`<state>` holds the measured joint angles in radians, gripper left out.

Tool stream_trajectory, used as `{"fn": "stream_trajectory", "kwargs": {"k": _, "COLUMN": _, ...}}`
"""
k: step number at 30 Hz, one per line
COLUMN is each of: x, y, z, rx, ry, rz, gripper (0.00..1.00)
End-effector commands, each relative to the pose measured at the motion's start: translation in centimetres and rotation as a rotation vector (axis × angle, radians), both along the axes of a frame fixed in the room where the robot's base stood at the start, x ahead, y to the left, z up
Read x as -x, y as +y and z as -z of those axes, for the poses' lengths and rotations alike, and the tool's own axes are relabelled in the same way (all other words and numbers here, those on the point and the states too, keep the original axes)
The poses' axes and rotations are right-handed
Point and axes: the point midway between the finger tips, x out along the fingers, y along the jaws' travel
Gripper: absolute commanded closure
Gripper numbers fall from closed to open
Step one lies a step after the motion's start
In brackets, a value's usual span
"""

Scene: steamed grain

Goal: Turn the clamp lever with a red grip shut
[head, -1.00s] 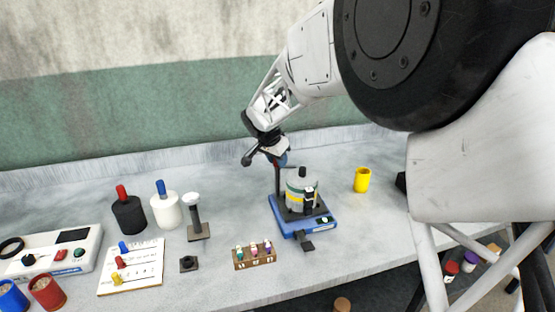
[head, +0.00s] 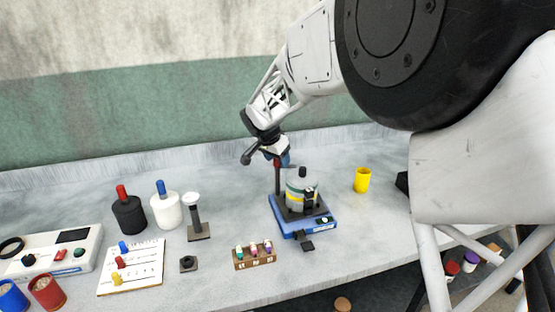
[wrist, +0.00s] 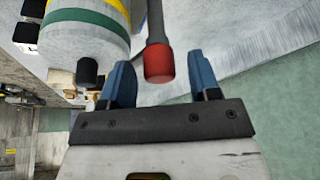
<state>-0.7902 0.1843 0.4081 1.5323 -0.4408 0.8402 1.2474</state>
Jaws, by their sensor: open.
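The clamp lever (wrist: 155,22) is a dark bar with a red grip (wrist: 159,66) at its end. In the wrist view the red grip lies between the two blue fingers of my gripper (wrist: 163,82), with a gap on both sides. The fingers are open. In the head view my gripper (head: 284,160) is at the top of the dark post (head: 277,185), where the red grip (head: 277,163) shows small. The grey pot (head: 296,190) with a yellow band stands beside the post on a blue-based stand (head: 289,229). It is also in the wrist view (wrist: 88,35).
A yellow cup (head: 362,180) stands right of the stand. A small rack of vials (head: 254,260) is in front and left. The bench behind is clear.

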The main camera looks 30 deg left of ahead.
Motion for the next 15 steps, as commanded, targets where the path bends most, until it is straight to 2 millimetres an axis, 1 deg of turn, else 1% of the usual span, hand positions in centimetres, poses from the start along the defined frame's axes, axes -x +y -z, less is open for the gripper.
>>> {"fn": "stream_trajectory", "kwargs": {"k": 15, "x": 2.2, "y": 0.4, "z": -5.5, "rx": -0.002, "ry": -0.001, "rz": 0.000, "gripper": 0.44}}
